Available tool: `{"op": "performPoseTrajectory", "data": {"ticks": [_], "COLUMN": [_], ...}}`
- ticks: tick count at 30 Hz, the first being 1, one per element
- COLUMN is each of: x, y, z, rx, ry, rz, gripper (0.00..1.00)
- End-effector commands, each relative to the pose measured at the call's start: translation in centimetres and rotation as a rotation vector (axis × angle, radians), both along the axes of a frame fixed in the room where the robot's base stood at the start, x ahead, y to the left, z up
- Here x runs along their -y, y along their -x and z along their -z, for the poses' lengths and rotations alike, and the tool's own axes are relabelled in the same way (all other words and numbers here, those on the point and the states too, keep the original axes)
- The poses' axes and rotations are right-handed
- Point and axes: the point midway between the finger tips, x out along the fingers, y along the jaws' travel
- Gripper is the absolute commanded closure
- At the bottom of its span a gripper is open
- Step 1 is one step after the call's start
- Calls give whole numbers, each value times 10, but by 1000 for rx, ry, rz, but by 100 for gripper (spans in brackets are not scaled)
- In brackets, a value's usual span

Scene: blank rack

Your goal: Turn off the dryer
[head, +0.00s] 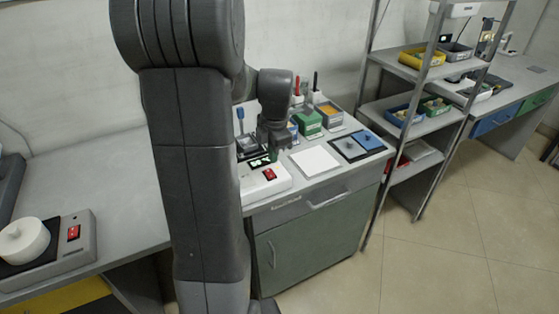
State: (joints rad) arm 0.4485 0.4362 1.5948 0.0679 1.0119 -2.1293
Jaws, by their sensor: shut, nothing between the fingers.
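A white box-shaped device with a red rocker switch (269,174) sits at the front left of the cabinet top. It could be the dryer, but no label is readable. Its left part is hidden behind my arm. My gripper (279,146) points down just above and behind this device, apart from the switch. It looks shut and empty, though its fingertips are small and dark here. A second device (75,258), grey with a red switch and a white round pot on top, stands on the left bench.
A white square plate (314,161) and a dark tray with blue and grey pads (374,143) lie right of the device. Green and orange boxes (309,124) and upright tools stand behind. A metal rack (430,75) with bins stands farther right. Floor in front is clear.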

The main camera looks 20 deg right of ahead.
Motion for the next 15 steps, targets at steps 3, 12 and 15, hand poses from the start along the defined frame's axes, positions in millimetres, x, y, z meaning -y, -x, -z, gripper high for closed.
{"op": "performPoseTrajectory", "data": {"ticks": [3,12,15], "x": [1,1,1], "y": [3,9,10], "z": [-29,-74,-79], "rx": [6,3,3], "ry": [3,1,1], "rz": [0,0,0], "gripper": [100,100,100]}}
